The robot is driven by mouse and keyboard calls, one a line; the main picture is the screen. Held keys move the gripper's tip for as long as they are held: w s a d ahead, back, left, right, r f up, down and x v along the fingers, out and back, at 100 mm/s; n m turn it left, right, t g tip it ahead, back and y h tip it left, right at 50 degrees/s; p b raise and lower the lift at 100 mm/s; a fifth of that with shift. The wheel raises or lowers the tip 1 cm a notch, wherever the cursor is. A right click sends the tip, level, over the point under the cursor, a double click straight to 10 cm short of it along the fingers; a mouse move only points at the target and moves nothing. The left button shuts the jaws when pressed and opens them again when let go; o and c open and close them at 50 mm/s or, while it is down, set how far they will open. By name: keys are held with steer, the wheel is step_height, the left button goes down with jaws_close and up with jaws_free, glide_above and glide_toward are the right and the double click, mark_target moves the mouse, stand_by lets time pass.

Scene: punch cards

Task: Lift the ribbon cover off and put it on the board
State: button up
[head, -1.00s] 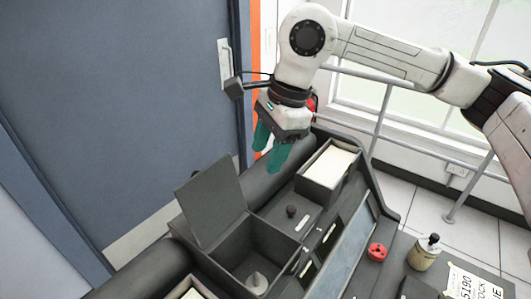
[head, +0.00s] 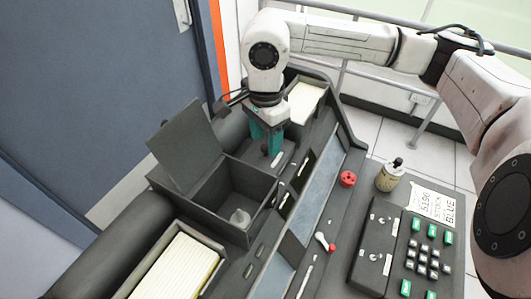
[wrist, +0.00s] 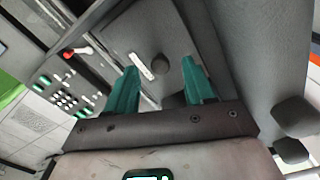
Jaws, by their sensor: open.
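The ribbon cover appears to be the dark flat panel (head: 288,158) between the open box and the far card hopper. In the wrist view the cover (wrist: 180,25) carries a round black knob (wrist: 161,64) and a small white label (wrist: 141,66). My gripper (head: 268,147) is open, with teal fingers pointing down over the cover. In the wrist view the knob shows between the gripper's fingertips (wrist: 160,72); I cannot tell how far above it they are. In the head view the gripper hides the knob. I cannot tell which surface is the board.
An open box (head: 217,200) with a raised lid (head: 185,145) stands beside the cover. Card hoppers hold cards at the far end (head: 303,103) and near left (head: 175,270). A red round part (head: 347,179), a bottle (head: 390,175) and a keyboard (head: 415,255) are to the right.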

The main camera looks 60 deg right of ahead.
steer(key=shift+f, duration=1)
jaws_close()
